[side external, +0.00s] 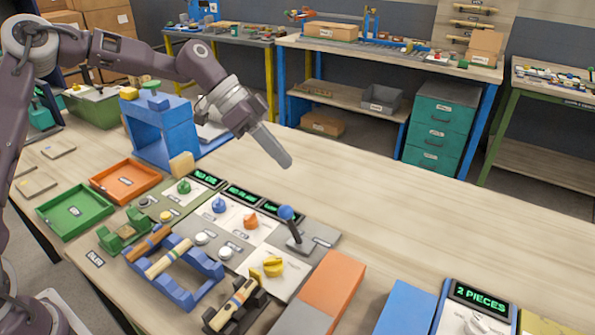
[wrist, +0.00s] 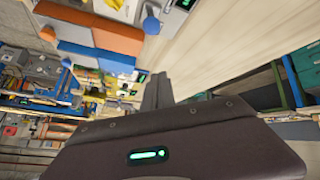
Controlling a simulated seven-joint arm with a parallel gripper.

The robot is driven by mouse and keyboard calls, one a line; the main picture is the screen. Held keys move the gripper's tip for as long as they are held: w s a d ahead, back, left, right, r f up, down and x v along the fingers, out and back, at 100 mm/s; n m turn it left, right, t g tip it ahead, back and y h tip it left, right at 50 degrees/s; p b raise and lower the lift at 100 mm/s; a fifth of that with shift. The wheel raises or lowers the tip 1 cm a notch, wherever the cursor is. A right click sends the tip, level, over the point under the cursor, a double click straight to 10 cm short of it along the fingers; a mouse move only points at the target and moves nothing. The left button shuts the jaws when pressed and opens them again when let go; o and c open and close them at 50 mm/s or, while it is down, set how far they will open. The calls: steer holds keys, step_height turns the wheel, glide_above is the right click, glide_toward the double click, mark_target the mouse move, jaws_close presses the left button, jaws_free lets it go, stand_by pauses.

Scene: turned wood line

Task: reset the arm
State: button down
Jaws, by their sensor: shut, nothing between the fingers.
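My gripper (side external: 287,161) is shut and empty. In the side external view it hangs in the air over the bare middle of the table (side external: 400,215), past the control panels and touching nothing. Its closed fingers also show in the wrist view (wrist: 158,82), pointing away over the table. My arm reaches in from the left, bent at the elbow.
A joystick with a blue ball (side external: 286,212) stands upright below my gripper. A blue press-like frame (side external: 163,130) rises at left. Green (side external: 75,238) and orange (side external: 125,198) trays, a blue rack (side external: 175,290) with turned pieces and a "2 PIECES" display (side external: 480,299) stand nearby.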

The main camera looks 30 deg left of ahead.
steer(key=shift+s+a+r, duration=0.1)
steer(key=shift+a+r, duration=0.2)
steer(key=shift+a, duration=0.05)
steer(key=s+a+r+n+t+y, duration=0.1)
steer(key=s+a+r+n+y, duration=0.1)
steer(key=s, duration=0.9)
steer(key=s+a+r+n+t+y, duration=0.1)
steer(key=s+n, duration=0.4)
steer(key=s, duration=0.6)
steer(key=s+a+r+n+t+y, duration=0.1)
steer(key=s+a+r+n+y, duration=0.2)
steer(key=s, duration=0.8)
steer(key=shift+s+r+n+y, duration=0.15)
steer(key=shift+r+n+y, duration=0.3)
steer(key=shift+y, duration=0.45)
